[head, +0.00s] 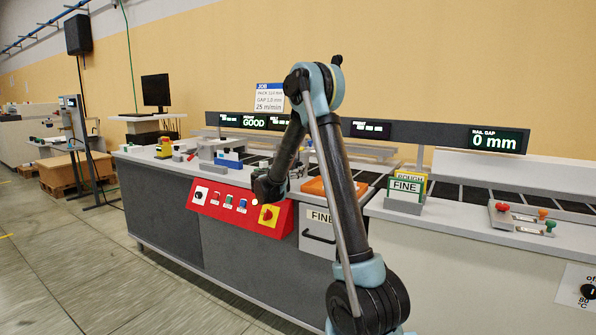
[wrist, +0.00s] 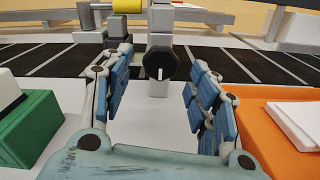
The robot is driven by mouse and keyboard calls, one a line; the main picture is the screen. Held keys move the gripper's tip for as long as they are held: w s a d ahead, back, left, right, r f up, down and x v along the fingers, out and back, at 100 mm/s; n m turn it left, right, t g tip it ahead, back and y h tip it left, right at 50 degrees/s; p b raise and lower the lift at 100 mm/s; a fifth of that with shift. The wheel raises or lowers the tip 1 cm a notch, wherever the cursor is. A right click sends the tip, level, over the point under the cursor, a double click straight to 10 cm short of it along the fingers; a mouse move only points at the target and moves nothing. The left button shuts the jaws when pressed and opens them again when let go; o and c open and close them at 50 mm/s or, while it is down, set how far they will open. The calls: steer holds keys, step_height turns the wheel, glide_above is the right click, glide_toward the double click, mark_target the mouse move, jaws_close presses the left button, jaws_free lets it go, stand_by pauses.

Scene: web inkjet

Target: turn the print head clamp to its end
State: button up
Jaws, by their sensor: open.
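The print head clamp appears to be the black faceted knob (wrist: 161,72) with a short white mark standing upright, on a grey block in the wrist view. My gripper (wrist: 158,75) is open, with its blue-padded fingers to the left and right of the knob. Gaps show on both sides, and nothing is held. In the head view my gripper (head: 268,187) is above the front edge of the machine, and my arm hides part of the area beyond it, so I cannot make out the knob there.
In the wrist view a green block (wrist: 32,130) lies left and an orange tray (wrist: 262,112) with white sheets lies right, close to the fingers. A dark slatted bed (wrist: 55,62) runs behind. In the head view a red control panel (head: 225,205) is on the machine's front.

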mark_target(300, 165)
steer(key=shift+x, duration=1.45)
steer(key=c, duration=1.1)
